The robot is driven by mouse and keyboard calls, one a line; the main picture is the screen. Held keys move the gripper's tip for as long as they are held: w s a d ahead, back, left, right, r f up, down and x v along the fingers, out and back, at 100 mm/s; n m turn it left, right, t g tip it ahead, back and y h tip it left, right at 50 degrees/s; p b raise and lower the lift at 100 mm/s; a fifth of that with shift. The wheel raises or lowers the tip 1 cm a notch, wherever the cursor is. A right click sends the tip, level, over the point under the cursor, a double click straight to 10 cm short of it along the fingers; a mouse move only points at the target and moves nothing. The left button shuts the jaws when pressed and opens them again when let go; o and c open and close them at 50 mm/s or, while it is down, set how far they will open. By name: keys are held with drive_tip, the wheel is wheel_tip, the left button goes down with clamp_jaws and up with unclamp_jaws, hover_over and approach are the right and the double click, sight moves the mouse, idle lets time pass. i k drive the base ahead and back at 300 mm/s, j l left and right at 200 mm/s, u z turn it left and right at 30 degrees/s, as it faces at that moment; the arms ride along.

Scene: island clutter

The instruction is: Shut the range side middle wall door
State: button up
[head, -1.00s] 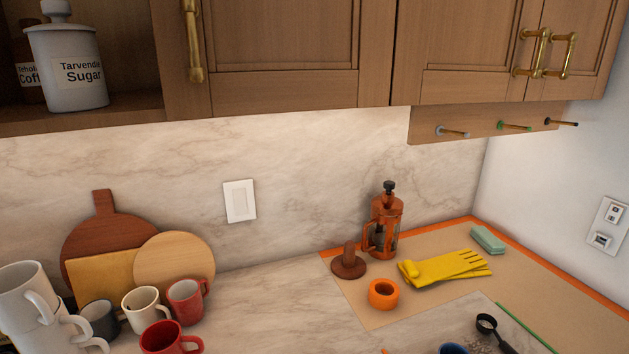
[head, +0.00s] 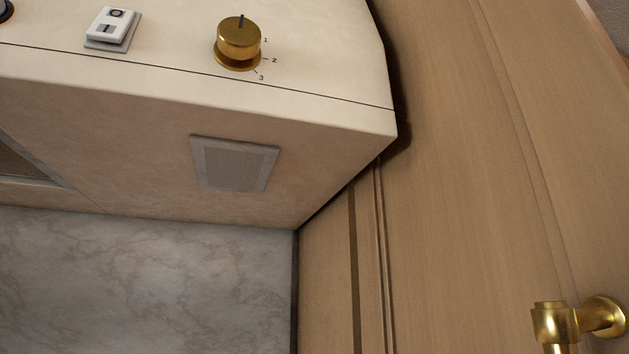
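A wooden cabinet door (head: 450,150) fills the right side of the head view, very close and seen at a steep slant. Its brass handle (head: 575,320) is at the bottom right, partly cut off by the frame. I cannot tell for sure from this view how far the door stands open, or whether it is the range side middle one. My gripper is not in view.
A pale range hood (head: 300,110) juts out at upper left, with a brass knob (head: 238,45), a small white switch unit (head: 112,28) and a grey panel (head: 235,165) underneath. A marble wall (head: 150,280) is below it.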

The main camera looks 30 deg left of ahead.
sight(495, 219)
drive_tip(key=k+j, duration=0.25)
drive_tip(key=j, duration=0.2)
drive_tip(key=k+j, duration=0.25)
drive_tip(key=j, duration=0.2)
drive_tip(key=k+j, duration=0.25)
drive_tip(key=j, duration=0.15)
